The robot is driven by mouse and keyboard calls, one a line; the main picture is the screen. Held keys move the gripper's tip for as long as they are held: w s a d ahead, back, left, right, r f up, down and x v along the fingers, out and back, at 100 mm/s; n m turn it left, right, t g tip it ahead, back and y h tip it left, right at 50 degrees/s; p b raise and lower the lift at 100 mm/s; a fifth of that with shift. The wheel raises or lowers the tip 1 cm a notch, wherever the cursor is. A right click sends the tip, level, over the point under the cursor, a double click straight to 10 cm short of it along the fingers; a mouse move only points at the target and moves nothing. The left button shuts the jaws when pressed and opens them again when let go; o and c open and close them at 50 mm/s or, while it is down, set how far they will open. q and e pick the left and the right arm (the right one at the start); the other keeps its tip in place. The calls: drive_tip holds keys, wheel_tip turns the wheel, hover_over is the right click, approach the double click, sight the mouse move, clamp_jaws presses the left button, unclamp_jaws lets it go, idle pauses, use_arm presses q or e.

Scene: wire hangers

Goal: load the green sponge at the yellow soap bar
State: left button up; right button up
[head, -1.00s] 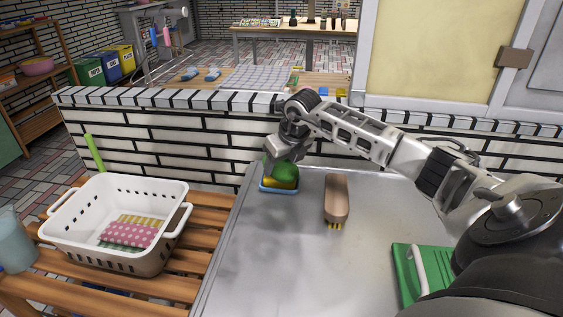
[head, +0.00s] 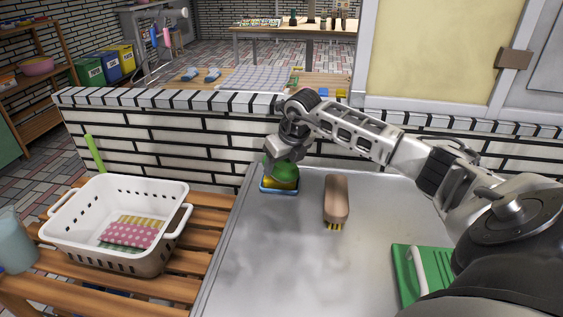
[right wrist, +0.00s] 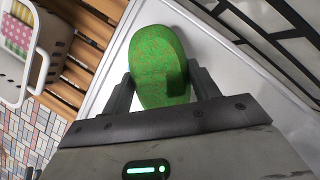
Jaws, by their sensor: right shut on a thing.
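The green sponge (head: 281,168) is in my right gripper (head: 278,158), above and against the yellow soap bar (head: 284,184). Whether sponge and soap touch is hard to tell. The soap bar sits in a small blue dish (head: 279,190) at the back left of the metal counter. In the right wrist view the sponge (right wrist: 158,65) is a rounded green block with a mottled pattern, held between the two fingers of my right gripper (right wrist: 160,88). It hides the soap and dish there. My left gripper is not in view.
A wooden brush (head: 337,197) lies right of the dish. A green object with a white handle (head: 421,270) is at the counter's right. A white basket (head: 115,222) with cloths stands on the slatted bench at left. The counter's front middle is clear.

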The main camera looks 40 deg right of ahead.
drive_tip(key=shift+r+p, duration=2.25)
drive_tip(key=shift+r, duration=1.1)
